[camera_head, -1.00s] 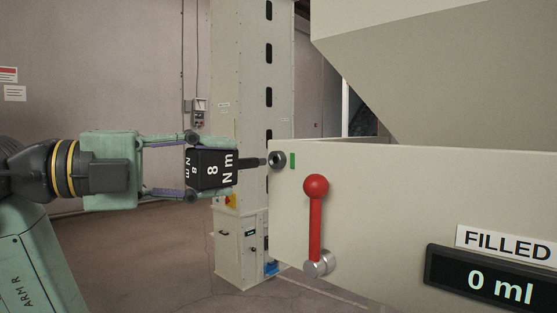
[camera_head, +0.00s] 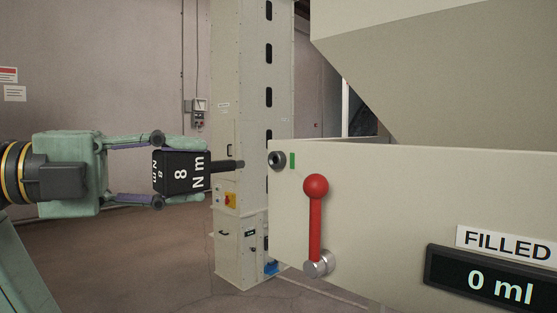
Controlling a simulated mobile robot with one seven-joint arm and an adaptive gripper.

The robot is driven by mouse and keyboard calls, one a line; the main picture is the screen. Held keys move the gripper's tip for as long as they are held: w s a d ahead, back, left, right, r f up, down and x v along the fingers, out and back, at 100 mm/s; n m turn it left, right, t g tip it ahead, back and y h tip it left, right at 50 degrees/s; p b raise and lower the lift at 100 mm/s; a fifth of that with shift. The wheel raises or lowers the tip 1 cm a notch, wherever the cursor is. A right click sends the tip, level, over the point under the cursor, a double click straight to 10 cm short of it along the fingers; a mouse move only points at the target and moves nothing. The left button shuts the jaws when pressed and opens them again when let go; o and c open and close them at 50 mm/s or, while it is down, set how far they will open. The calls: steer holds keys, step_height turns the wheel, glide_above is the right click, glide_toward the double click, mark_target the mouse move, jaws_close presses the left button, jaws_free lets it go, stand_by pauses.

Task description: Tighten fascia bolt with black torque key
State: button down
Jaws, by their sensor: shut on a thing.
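My gripper (camera_head: 160,172) is shut on the black torque key (camera_head: 181,173), a block marked "8 Nm" in white. The key's dark shaft points right, level, toward the fascia bolt. The fascia bolt (camera_head: 277,161) is a dark round socket head near the left end of the pale fascia (camera_head: 400,210). The shaft tip is apart from the bolt, with a clear gap to its left.
A red lever (camera_head: 316,215) on a metal pivot stands out from the fascia below the bolt. A display (camera_head: 490,285) reads "0 ml" under a "FILLED" label. A tall pale cabinet column (camera_head: 240,100) stands behind the key. Open floor lies below my gripper.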

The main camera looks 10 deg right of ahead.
steer(key=shift+f+n+h+b, duration=0.3)
steer(key=shift+n+b, duration=0.4)
steer(key=shift+b, duration=0.1)
steer(key=shift+f+n+t+b, duration=0.1)
steer(key=shift+n+t+b, duration=0.2)
steer(key=shift+n+b, duration=0.35)
steer(key=shift+n+h+b, duration=0.6)
steer(key=shift+n, duration=0.65)
steer(key=shift+r+n+t, duration=0.3)
steer(key=shift+r+n, duration=0.1)
steer(key=shift+f, duration=0.1)
steer(key=n+b, duration=0.2)
steer(key=shift+s+f+n+t+h, duration=0.1)
steer(key=shift+f+n+t+h, duration=0.2)
steer(key=shift+t, duration=0.1)
steer(key=n+t+b, duration=0.1)
steer(key=n, duration=0.2)
steer(key=shift+t+b, duration=0.3)
steer(key=shift+b, duration=0.05)
steer(key=shift+r+n+t, duration=0.3)
steer(key=shift+n+t, duration=0.2)
steer(key=shift+n, duration=0.4)
